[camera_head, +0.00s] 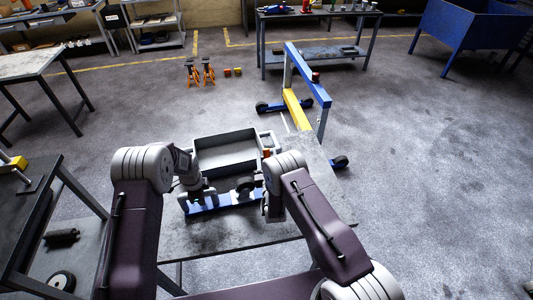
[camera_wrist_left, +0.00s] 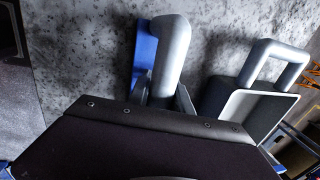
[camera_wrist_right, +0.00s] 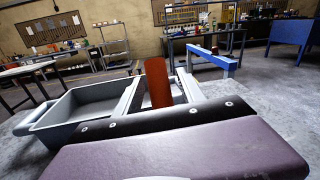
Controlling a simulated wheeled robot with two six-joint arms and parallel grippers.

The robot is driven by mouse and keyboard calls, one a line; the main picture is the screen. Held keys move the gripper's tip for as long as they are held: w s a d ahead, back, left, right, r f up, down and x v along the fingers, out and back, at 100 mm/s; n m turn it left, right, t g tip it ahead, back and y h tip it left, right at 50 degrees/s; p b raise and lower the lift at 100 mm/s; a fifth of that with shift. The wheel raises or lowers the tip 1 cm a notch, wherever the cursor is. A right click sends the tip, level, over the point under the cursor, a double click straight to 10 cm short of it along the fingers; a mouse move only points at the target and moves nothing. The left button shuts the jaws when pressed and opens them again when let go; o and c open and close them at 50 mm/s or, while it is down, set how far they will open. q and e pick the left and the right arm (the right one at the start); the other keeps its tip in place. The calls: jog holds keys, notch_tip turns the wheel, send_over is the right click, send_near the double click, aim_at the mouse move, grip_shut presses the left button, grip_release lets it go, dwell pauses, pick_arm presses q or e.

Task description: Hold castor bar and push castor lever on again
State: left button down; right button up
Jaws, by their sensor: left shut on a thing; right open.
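The blue castor bar (camera_head: 228,198) lies across the near part of the bench, with a dark wheel (camera_head: 245,184) at its right part. My left gripper (camera_head: 190,197) is at the bar's left end. In the left wrist view it is shut on a rounded grey handle (camera_wrist_left: 172,55), with a blue piece (camera_wrist_left: 143,55) right beside it. My right gripper (camera_head: 268,205) is open near the bar's right end. In the right wrist view an upright red-orange cylinder (camera_wrist_right: 157,82) shows in line with its fingers; contact cannot be told. The castor lever cannot be made out for certain.
A grey tray (camera_head: 226,137) stands just behind the bar, with a grey frame handle (camera_head: 268,138) at its right. A blue and yellow crane-like frame (camera_head: 296,108) stands on the floor beyond. Bare bench (camera_head: 230,236) lies in front of the bar.

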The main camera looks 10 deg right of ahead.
jog(key=shift+w+d, duration=0.1)
jog(key=shift+w, duration=0.8)
grip_shut()
dwell(0.8)
